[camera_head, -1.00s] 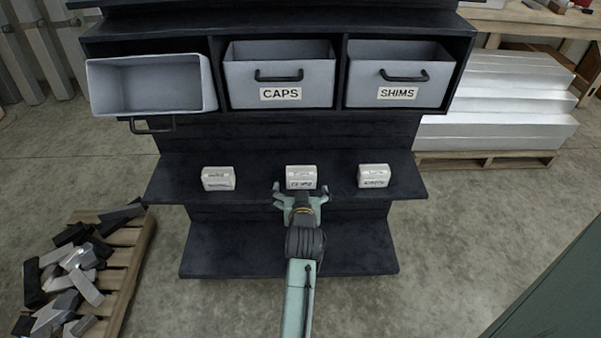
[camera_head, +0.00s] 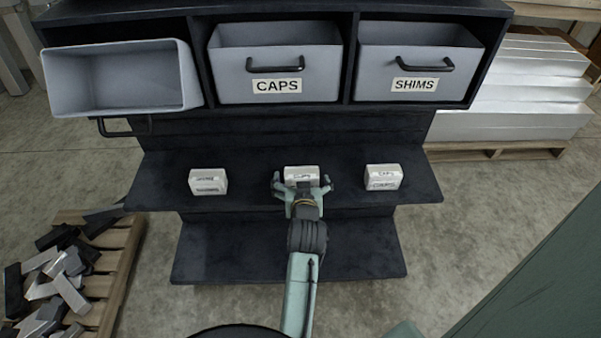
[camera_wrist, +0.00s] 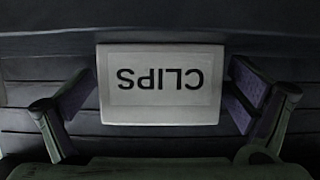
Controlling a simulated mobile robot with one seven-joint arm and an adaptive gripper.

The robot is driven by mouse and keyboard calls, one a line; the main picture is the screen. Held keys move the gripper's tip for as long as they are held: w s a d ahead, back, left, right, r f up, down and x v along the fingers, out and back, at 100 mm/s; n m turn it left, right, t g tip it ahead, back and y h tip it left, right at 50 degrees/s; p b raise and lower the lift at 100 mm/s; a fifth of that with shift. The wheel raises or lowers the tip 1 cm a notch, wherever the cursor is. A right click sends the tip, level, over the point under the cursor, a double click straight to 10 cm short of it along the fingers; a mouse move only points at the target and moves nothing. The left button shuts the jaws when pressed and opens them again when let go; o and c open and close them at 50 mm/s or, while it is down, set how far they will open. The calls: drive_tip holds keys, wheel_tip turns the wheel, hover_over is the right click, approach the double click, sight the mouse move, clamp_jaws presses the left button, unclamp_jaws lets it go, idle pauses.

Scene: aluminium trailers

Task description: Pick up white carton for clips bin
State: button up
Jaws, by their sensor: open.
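The white carton marked CLIPS (camera_wrist: 160,100) fills the middle of the wrist view, its label upside down there. In the head view it is the middle carton (camera_head: 301,173) on the dark shelf (camera_head: 240,190). My gripper (camera_head: 302,186) is open around it, its front part partly hiding the carton. In the wrist view my gripper's two fingers (camera_wrist: 160,95) stand left and right of the carton, with a small gap showing on each side. The left bin (camera_head: 120,82) is pulled out and tilted, looks empty, and its front label is not visible.
White cartons stand to the left (camera_head: 208,182) and right (camera_head: 383,177). The CAPS bin (camera_head: 275,70) and SHIMS bin (camera_head: 415,68) sit in the rack above. A pallet of metal offcuts (camera_head: 112,280) lies at lower left. A green surface (camera_head: 540,270) is at right.

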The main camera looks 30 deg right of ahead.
drive_tip(key=shift+w+d+f, duration=0.1)
drive_tip(key=shift+w, duration=0.15)
drive_tip(key=shift+s, duration=0.1)
drive_tip(key=shift+c, duration=0.3)
drive_tip(key=c, duration=1.2)
